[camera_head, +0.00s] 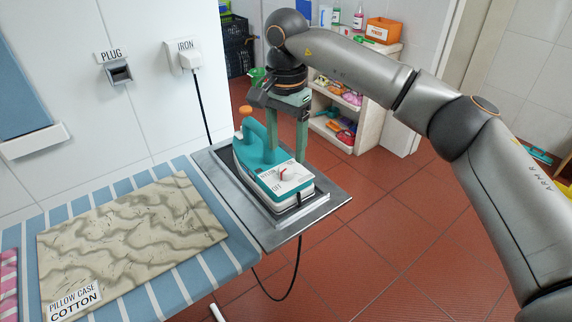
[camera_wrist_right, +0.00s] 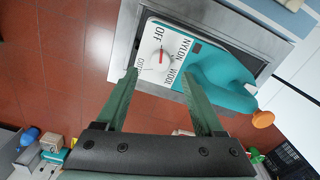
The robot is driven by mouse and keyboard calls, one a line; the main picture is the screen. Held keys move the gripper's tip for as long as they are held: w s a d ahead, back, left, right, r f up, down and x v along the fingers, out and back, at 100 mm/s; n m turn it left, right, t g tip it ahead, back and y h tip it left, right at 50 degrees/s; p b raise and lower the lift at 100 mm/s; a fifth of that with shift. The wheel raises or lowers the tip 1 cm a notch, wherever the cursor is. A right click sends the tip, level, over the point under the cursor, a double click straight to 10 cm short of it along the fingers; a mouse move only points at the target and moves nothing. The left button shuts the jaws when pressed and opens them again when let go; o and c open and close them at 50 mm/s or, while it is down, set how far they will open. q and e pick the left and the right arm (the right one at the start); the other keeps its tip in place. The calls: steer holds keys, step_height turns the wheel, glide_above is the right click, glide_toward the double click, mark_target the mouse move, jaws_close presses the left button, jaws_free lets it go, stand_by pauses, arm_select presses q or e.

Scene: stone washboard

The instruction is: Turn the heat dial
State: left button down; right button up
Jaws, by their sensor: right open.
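The teal and white iron (camera_head: 268,158) rests on a metal plate at the end of the ironing board. Its heat dial (camera_head: 283,173) is on the flat white end face, with a red pointer. In the right wrist view the dial (camera_wrist_right: 160,58) is ringed by labels including OFF, NYLON and WOOL; the exact setting is hard to tell. My right gripper (camera_head: 287,152) is open and empty, fingers pointing down at the iron beside the dial face. In the wrist view its fingertips (camera_wrist_right: 159,74) are on either side of the dial, apparently short of it. My left gripper is out of view.
A patterned pillow case (camera_head: 130,232) labelled COTTON lies on the striped board. The iron's cord (camera_head: 298,250) hangs off the plate (camera_head: 325,204). A plug (camera_head: 188,60) sits in the wall socket labelled IRON. A shelf (camera_head: 345,100) with bottles and boxes stands behind.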

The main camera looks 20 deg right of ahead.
mark_target(286, 169)
step_height(286, 169, down, 5)
steer(key=shift+f, duration=0.2)
jaws_close()
stand_by(0.6)
